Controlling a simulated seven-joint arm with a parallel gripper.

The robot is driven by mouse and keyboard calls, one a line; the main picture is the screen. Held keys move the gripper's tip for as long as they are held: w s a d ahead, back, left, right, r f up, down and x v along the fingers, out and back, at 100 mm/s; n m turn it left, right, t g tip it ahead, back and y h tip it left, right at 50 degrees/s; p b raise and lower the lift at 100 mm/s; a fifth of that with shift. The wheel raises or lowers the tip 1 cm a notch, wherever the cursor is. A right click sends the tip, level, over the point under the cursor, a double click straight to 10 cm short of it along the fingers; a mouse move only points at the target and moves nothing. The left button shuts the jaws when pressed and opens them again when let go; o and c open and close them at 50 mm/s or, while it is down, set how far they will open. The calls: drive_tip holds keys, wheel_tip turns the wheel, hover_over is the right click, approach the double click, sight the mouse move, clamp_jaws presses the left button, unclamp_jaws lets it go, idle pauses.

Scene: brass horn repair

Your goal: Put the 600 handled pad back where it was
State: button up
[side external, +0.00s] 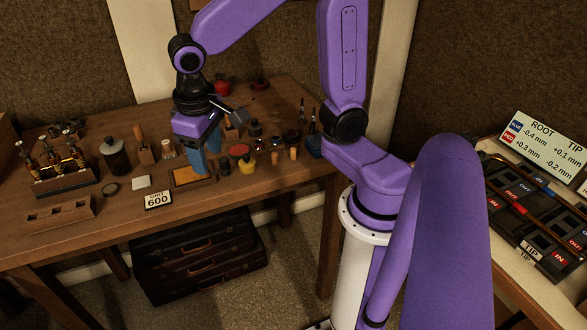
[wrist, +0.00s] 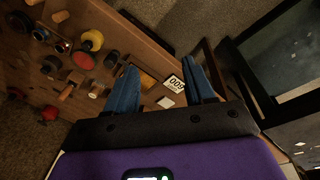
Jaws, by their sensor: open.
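My gripper (side external: 205,160) has blue fingers pointing down over the bench, just behind a shallow tray with an orange-brown face (side external: 190,176). In the wrist view the two fingers (wrist: 170,82) stand wide apart with nothing held between them. The orange-brown face (wrist: 148,79) shows beyond and between them. A white card marked 600 (side external: 158,200) stands at the tray's front left; it also shows in the wrist view (wrist: 175,84). A wooden-handled block (side external: 143,150) stands left of the gripper. I cannot tell which piece is the 600 handled pad.
A pale square block (side external: 141,182) lies left of the tray. A dark bottle (side external: 115,156) and a valve rack (side external: 62,170) stand farther left. An empty wooden rack (side external: 60,214) lies at the front left.

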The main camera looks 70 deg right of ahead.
drive_tip(key=s+d+f+n, duration=0.1)
drive_tip(key=s+n, duration=0.4)
drive_tip(key=s, duration=0.3)
drive_tip(key=s+d+n+y, duration=0.1)
drive_tip(key=s+n, duration=0.5)
drive_tip(key=s, duration=0.3)
drive_tip(key=shift+d+f+n+g+y, duration=0.25)
drive_tip(key=shift+f+n+g+y, duration=0.05)
drive_tip(key=shift+f+g, duration=0.1)
drive_tip(key=shift+w, duration=0.15)
drive_tip(key=shift+c, duration=0.2)
